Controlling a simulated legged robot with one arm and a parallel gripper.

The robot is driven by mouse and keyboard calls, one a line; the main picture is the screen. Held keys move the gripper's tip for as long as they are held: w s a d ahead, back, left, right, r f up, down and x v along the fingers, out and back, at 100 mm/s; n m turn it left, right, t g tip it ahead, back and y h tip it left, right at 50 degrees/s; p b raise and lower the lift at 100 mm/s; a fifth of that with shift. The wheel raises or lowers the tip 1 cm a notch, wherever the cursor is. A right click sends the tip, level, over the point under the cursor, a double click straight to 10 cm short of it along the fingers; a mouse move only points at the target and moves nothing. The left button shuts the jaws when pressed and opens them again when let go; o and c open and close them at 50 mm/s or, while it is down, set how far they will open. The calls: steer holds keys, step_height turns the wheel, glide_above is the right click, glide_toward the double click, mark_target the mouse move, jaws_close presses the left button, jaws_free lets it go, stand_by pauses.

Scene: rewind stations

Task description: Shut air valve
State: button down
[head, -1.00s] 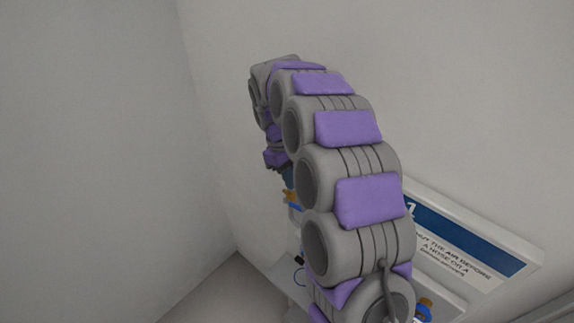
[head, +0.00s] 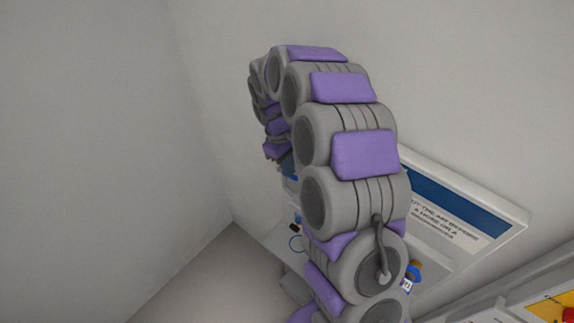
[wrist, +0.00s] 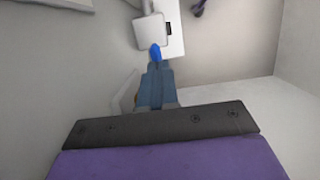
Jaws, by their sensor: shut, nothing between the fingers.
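My gripper (wrist: 157,82) is shut and points away from the wrist camera, its blue-grey fingers together. A bright blue piece (wrist: 155,52) shows right at the fingertips, in front of a white box-like part; it may be the valve's handle. I cannot tell whether the fingers touch it. In the head view my gripper (head: 287,164) is small and partly hidden behind my arm. A bit of blue (head: 291,184) shows just below it. My arm hides most of the station, and the valve body is not clear in either view.
A wall sign (head: 462,205) with a blue band and text about shutting the air is right of my arm. A blue and yellow item (head: 411,276) stands below it. A white shelf (head: 272,238) runs behind my arm. A yellow panel with red (head: 556,308) is at lower right.

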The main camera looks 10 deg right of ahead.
steer(key=shift+s+d+f+t+y+b, duration=0.4)
steer(key=shift+s+f+t+y+b, duration=0.2)
steer(key=shift+t+y+b, duration=0.3)
steer(key=shift+t, duration=0.4)
steer(key=shift+r, duration=0.1)
steer(key=shift+w+r, duration=0.1)
steer(key=shift+r, duration=0.2)
step_height(320, 180, up, 12)
steer(key=s+f+m+g+b, duration=0.1)
steer(key=s+f+m+b, duration=0.2)
steer(key=s, duration=1.3)
steer(key=s+f+m+g+b, duration=0.1)
steer(key=s+f+m+b, duration=0.3)
steer(key=s+f+b, duration=0.6)
steer(key=s+f, duration=0.2)
steer(key=s, duration=0.4)
steer(key=shift+s, duration=0.25)
